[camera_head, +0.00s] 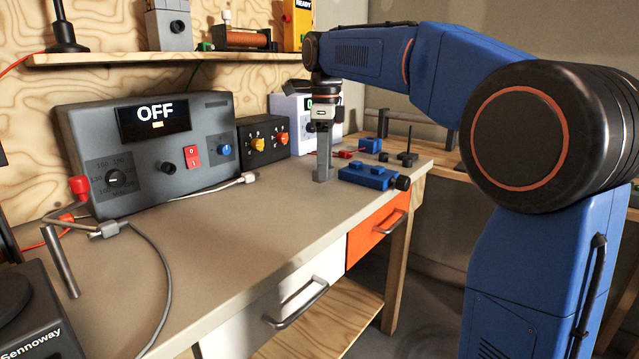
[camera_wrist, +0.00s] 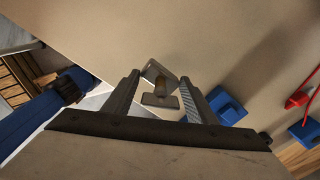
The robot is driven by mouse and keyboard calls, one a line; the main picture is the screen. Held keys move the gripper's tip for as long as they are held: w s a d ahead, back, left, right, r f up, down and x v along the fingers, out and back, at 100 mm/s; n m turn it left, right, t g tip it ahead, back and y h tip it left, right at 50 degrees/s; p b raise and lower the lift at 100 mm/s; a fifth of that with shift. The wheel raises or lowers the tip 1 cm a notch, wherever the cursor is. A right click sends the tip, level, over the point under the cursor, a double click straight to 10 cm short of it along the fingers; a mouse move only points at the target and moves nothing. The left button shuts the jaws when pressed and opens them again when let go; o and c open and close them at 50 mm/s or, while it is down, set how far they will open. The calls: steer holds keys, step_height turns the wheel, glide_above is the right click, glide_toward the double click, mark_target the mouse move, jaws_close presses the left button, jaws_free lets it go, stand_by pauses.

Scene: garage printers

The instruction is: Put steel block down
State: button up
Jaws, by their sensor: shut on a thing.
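The steel block (camera_head: 323,174) is a small grey piece at the lower end of my gripper (camera_head: 323,150), over the workbench near its right end. In the wrist view, the grey block (camera_wrist: 160,99) sits between the two fingertips of my gripper (camera_wrist: 160,82). My gripper points straight down and is shut on the block. The block's lower end appears at the bench top (camera_head: 240,220); I cannot tell whether it touches. The fingers hide part of the block.
A blue vise (camera_head: 372,177) lies just right of the block. Small blue and black parts (camera_head: 370,145) stand behind it. A grey power supply (camera_head: 150,150) reading OFF and a black box with knobs (camera_head: 264,140) stand left. The bench's front middle is clear.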

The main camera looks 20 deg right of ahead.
steer(key=shift+f, duration=2.45)
steer(key=shift+f, duration=0.1)
steer(key=o, duration=1.1)
step_height(320, 180, up, 12)
steer(key=shift+r, duration=0.1)
